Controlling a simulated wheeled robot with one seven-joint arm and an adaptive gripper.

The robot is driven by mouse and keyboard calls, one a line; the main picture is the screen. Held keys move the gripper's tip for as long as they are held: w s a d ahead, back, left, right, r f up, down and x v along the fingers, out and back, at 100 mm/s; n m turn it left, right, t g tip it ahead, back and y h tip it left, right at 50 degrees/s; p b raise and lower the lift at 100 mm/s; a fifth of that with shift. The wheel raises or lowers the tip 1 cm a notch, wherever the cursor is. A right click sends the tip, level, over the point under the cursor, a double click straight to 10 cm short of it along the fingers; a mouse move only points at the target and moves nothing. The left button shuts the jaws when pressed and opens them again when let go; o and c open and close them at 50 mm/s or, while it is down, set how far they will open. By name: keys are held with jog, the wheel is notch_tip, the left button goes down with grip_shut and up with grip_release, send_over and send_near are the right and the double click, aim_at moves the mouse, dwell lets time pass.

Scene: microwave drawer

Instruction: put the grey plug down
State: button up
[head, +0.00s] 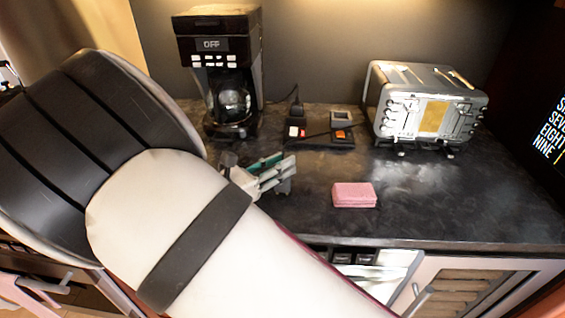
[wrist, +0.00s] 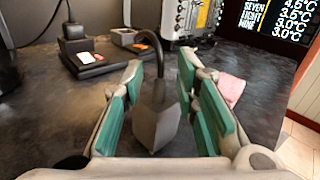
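The grey plug (wrist: 156,122) shows in the wrist view between my two fingers, with a dark cord rising from it and curving left. My gripper (wrist: 161,72) has teal pads on both fingers, and narrow gaps show between the pads and the plug, so it looks open around the plug. In the head view my gripper (head: 280,168) is low over the counter, left of the pink block, and the plug (head: 285,187) shows just below the fingers. I cannot tell for sure whether the plug's underside touches the counter.
An open drawer (head: 375,270) is below the front edge. The counter right of the block is clear.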

jog(key=v, duration=1)
jog(key=shift+s+a, duration=0.3)
jog(key=s+d+r+m+g+y, duration=0.15)
jog(key=d+m+g, duration=0.25)
jog(key=d, duration=0.4)
jog(key=s+d+r+m+g+y, duration=0.1)
jog(key=d+r+m+g, duration=0.25)
jog(key=d, duration=0.35)
jog(key=s+d+r+m+g+y, duration=0.1)
jog(key=d+r+m+g, duration=0.1)
jog(key=d+m+g, duration=0.45)
jog(key=s+d+r+m+t+y, duration=0.2)
jog(key=s+d+m+y, duration=0.2)
jog(key=s, duration=0.4)
jog(key=s+d+r+m+t+y, duration=0.2)
jog(key=s+d+m+y, duration=0.3)
jog(key=s+m, duration=0.4)
jog(key=shift+s+d+r+m+t+y, duration=0.25)
jog(key=shift+m+t+y, duration=0.1)
jog(key=shift+t, duration=0.45)
jog(key=shift+w, duration=0.1)
